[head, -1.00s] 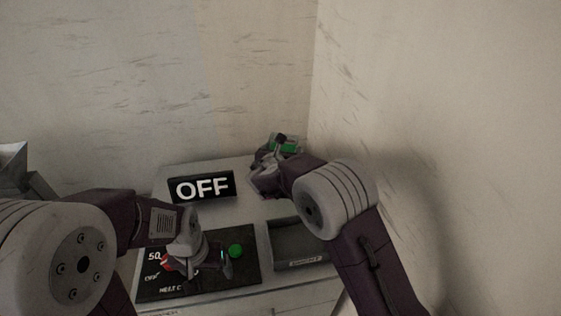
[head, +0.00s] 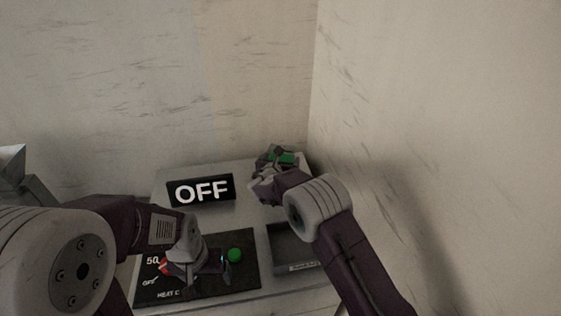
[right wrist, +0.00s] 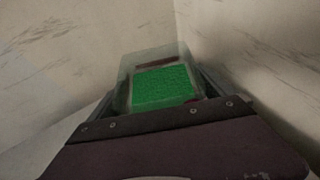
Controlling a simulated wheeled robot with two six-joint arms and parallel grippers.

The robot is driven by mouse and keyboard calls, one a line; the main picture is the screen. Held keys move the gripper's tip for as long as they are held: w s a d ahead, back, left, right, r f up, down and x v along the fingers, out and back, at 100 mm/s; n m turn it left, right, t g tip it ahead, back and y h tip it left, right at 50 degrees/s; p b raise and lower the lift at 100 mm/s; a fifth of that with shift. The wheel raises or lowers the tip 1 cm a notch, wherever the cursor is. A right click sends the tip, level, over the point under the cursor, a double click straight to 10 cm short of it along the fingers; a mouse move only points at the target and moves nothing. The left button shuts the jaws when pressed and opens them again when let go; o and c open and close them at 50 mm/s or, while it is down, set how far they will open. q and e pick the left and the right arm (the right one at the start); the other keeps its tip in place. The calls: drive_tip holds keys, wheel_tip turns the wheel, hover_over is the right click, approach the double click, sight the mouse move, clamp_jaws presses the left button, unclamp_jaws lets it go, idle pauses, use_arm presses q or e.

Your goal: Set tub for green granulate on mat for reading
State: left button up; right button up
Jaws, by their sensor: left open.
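The tub for green granulate (head: 287,159) is at the back right of the machine top. In the right wrist view it is a clear tub (right wrist: 128,82) with green granulate (right wrist: 163,88) inside. My right gripper (head: 272,160) has its fingers on both sides of the tub and appears shut on it. I cannot tell whether the tub's base touches the surface. I cannot make out the mat for reading. My left gripper (head: 208,270) is open, over the black control panel (head: 190,290), apart from the tub.
A black OFF display (head: 201,190) stands at the back left. A green button (head: 235,255) is on the panel beside my left gripper. Walls close in behind and on the right.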

drive_tip(key=shift+s, duration=0.1)
drive_tip(key=v, duration=1.2)
drive_tip(key=shift+b, duration=0.45)
